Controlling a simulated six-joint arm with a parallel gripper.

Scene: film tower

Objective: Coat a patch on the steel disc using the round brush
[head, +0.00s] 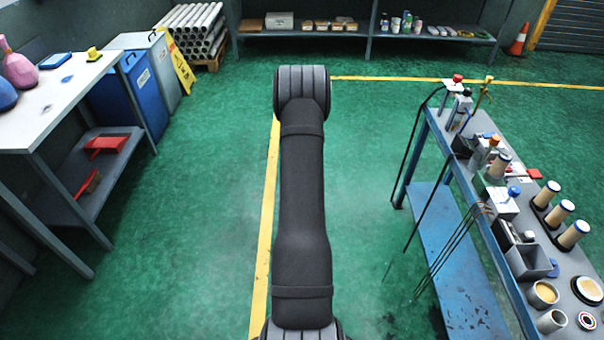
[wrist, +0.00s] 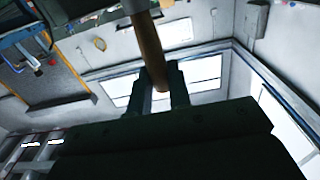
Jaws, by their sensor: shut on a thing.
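In the wrist view my gripper (wrist: 160,72) is shut on a brown wooden handle (wrist: 150,45), which I take for the round brush. The handle's near end shows between the fingers; its far end runs out of the picture at the top, so the bristles are hidden. In the head view my dark arm stands upright in the middle, and neither gripper nor brush shows. I cannot make out the steel disc for certain. A flat grey-blue patch (head: 57,87) lies on the left table (head: 30,125), and a pale, dark-rimmed round piece (head: 588,289) lies on the right bench.
The right bench (head: 480,118) is crowded with bottles, cones (head: 560,212), a grey bin (head: 530,262) and round pots (head: 544,294). Thin dark rods hang off its left side. A pink flask (head: 17,68) stands on the left table. The green floor between is clear.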

